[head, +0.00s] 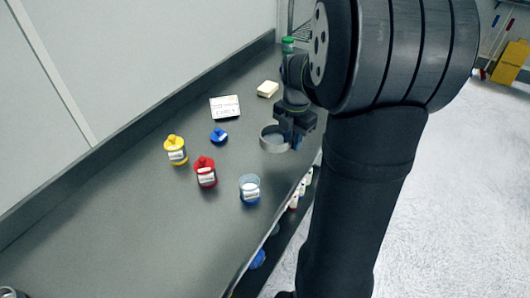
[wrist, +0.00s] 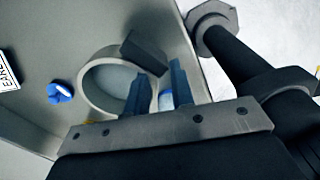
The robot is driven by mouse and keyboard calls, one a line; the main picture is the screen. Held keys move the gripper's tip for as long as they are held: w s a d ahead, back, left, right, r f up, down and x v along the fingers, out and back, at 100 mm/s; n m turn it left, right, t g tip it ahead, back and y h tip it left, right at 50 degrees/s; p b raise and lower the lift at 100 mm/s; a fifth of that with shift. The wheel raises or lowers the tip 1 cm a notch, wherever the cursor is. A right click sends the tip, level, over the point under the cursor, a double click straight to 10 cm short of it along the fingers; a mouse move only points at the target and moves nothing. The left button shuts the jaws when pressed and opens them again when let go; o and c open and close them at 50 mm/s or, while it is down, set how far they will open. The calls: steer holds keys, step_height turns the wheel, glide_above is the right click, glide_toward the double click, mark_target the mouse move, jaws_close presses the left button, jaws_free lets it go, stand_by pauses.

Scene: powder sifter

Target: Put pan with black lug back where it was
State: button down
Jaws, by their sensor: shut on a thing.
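The pan is a shallow, round, light grey ring-walled vessel (head: 273,140) near the right edge of the counter in the head view. It also shows in the wrist view as a pale ring (wrist: 92,92), with a black lug (wrist: 145,53) on its side. The two fingers (wrist: 157,82) show in the wrist view beside the lug. I cannot tell whether the pan touches the counter or hangs slightly above it.
A cup with blue contents (head: 250,190), a red-lidded jar (head: 205,173) and a yellow-lidded jar (head: 176,151) stand nearer on the counter (head: 120,225). The near left counter is mostly clear.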

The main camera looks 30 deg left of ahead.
mark_target(267, 142)
steer(key=a+f, duration=0.1)
steer(key=a, duration=0.1)
steer(key=a+f, duration=0.2)
steer(key=a, duration=0.1)
steer(key=s+a+f, duration=0.1)
steer(key=a, duration=0.1)
steer(key=shift+a+f, duration=0.15)
steer(key=shift+f, duration=2.1)
steer(key=shift+f, duration=0.15)
steer(key=c, duration=1.2)
jaws_free()
steer(key=shift+c, duration=0.2)
step_height(267, 142, up, 12)
steer(key=shift+r, duration=0.2)
